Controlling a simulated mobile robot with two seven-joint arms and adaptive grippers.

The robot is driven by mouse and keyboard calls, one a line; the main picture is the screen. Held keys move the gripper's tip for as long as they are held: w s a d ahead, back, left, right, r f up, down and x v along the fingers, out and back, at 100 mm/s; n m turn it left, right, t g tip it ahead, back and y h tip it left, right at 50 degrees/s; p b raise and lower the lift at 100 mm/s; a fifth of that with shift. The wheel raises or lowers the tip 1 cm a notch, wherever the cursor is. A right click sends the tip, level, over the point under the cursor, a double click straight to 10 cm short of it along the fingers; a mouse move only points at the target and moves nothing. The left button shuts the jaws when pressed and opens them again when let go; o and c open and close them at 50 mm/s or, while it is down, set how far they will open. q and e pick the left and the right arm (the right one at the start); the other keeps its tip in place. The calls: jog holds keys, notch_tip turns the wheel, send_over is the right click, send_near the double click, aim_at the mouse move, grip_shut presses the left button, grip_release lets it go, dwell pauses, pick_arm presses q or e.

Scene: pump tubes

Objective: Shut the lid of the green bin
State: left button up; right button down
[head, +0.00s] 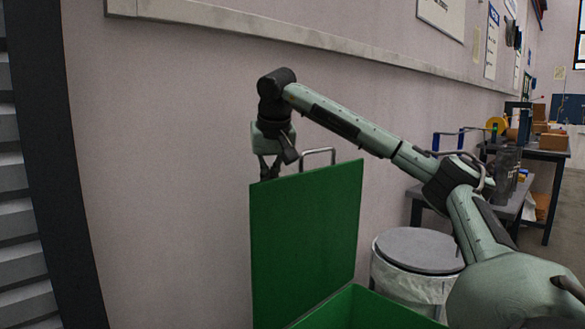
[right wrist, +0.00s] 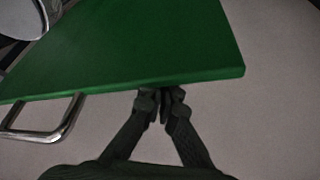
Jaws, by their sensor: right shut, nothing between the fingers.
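The green bin (head: 362,309) is at the bottom of the head view, with only its upper part showing. Its green lid (head: 305,238) stands open and upright, with a metal handle (head: 318,154) at its top edge. My right gripper (head: 268,174) is shut and empty at the lid's top left corner. In the right wrist view my right gripper (right wrist: 161,97) is at the edge of the lid (right wrist: 150,45), its fingertips partly behind or against that edge. I cannot tell if they touch. The handle (right wrist: 65,128) is left of the fingers. My left gripper is not in view.
A light wall (head: 170,180) is close behind the lid. A round bin with a grey top (head: 418,250) and pale liner stands right of the green bin. Workbenches (head: 545,153) with boxes are farther back right. A dark frame with slats (head: 45,200) is at far left.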

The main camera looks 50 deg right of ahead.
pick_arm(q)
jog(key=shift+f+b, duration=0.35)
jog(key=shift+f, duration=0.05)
pick_arm(e)
jog(key=s+a, duration=0.1)
jog(key=s, duration=0.8)
jog(key=shift+s+r, duration=0.35)
jog(key=shift+s, duration=0.05)
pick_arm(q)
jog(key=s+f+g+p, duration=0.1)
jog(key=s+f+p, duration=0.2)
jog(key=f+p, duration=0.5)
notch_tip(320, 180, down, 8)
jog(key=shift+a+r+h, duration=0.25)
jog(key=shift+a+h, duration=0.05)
pick_arm(e)
notch_tip(320, 180, up, 12)
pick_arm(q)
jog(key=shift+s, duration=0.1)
